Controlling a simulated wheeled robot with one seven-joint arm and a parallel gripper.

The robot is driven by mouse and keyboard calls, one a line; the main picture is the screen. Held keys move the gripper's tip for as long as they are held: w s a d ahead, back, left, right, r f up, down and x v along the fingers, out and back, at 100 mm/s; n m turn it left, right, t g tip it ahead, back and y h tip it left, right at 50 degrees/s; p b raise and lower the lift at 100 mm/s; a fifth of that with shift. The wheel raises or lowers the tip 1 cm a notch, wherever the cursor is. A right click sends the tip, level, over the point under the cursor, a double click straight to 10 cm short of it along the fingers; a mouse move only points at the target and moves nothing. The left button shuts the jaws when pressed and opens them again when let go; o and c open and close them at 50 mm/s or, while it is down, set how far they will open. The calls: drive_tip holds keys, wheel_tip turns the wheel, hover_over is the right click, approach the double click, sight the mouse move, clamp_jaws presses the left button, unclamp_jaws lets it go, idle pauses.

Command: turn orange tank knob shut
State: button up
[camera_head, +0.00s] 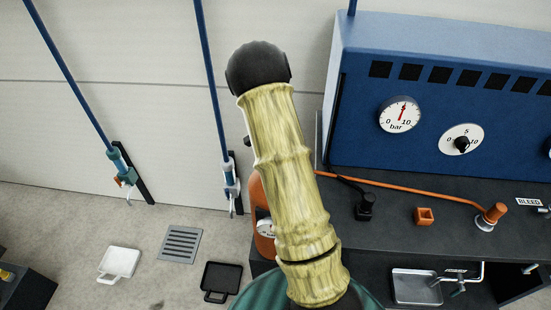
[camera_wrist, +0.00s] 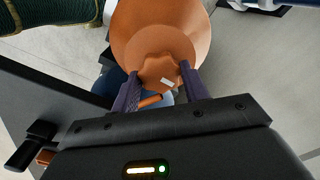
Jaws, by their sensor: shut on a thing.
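In the wrist view, the orange tank knob (camera_wrist: 158,68) is a scalloped orange knob with a small white mark, in front of a wider round orange body (camera_wrist: 150,25). My gripper (camera_wrist: 160,80) has a dark purple finger at each side of the knob and is shut on it. In the head view, part of an orange tank (camera_head: 257,200) with a white dial (camera_head: 264,227) shows behind my arm. The knob and my gripper are hidden there.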

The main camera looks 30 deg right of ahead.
drive_tip(key=o, duration=1)
drive_tip(key=shift+r, duration=0.1)
wheel_tip(320, 180, up, 17)
drive_tip(key=shift+r+b, duration=0.1)
drive_tip(key=shift+b, duration=0.9)
drive_tip(key=s+a+f+n+t, duration=0.1)
drive_tip(key=s+a+f+n, duration=0.1)
drive_tip(key=s+a+n, duration=0.3)
drive_tip(key=s+a+f+n, duration=0.2)
drive_tip(key=s+a+n, duration=0.3)
drive_tip(key=s, duration=0.2)
drive_tip(key=s+a+f+n+t, duration=0.1)
drive_tip(key=s+a+f+n, duration=0.1)
drive_tip(key=s+a+n, duration=0.3)
drive_tip(key=shift+s+a+f+n+t, duration=0.15)
drive_tip(key=shift+s+a+n, duration=0.1)
drive_tip(key=shift+s, duration=0.2)
drive_tip(key=shift+s+a+n+t, duration=0.15)
drive_tip(key=shift+s+n, duration=0.1)
drive_tip(key=shift+s, duration=0.2)
